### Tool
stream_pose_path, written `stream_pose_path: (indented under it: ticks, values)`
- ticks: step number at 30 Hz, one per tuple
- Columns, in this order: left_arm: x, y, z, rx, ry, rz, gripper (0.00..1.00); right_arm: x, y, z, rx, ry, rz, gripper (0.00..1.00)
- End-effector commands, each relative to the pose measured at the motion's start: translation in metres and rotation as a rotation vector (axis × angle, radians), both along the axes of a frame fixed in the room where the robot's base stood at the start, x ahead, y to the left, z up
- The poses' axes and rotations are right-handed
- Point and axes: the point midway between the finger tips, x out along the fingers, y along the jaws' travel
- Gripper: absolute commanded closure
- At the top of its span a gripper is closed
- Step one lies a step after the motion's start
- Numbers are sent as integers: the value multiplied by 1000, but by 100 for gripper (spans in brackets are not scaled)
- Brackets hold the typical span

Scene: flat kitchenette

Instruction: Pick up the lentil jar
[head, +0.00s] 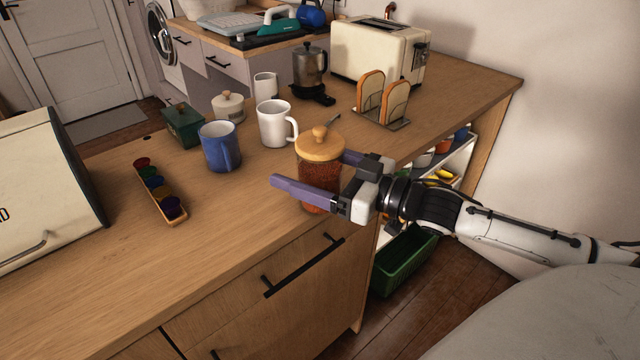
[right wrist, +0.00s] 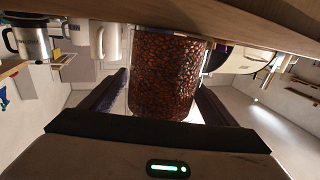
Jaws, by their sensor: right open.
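The lentil jar (head: 318,183) is a glass jar of red-brown lentils with a round wooden knobbed lid. It stands upright on the wooden counter near its front edge. My right gripper (head: 308,176) comes in from the right with its purple fingers open, one on each side of the jar. In the right wrist view the jar (right wrist: 168,75) fills the space between the two fingers (right wrist: 165,100), with the picture turned over. The far finger is partly hidden behind the jar in the head view. I cannot tell if either finger touches the glass. My left gripper is not in view.
A white mug (head: 274,124) and a blue mug (head: 219,148) stand behind and left of the jar. A toast rack (head: 385,112), metal pot (head: 310,72) and toaster (head: 380,52) are farther back. The counter's left front (head: 230,240) is clear.

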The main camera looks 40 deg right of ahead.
Motion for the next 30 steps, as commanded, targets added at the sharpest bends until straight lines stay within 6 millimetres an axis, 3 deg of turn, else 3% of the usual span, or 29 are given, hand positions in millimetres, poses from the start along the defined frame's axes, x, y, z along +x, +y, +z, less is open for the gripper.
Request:
stream_pose_path:
  ticks: [12, 24, 30]
  values:
    - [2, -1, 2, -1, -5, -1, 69, 7, 3, 0, 0, 0, 0, 19]
    - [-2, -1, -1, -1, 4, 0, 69, 7, 4, 3, 1, -7, 2, 84]
    - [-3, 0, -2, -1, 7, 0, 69, 7, 4, 4, 1, -6, 2, 84]
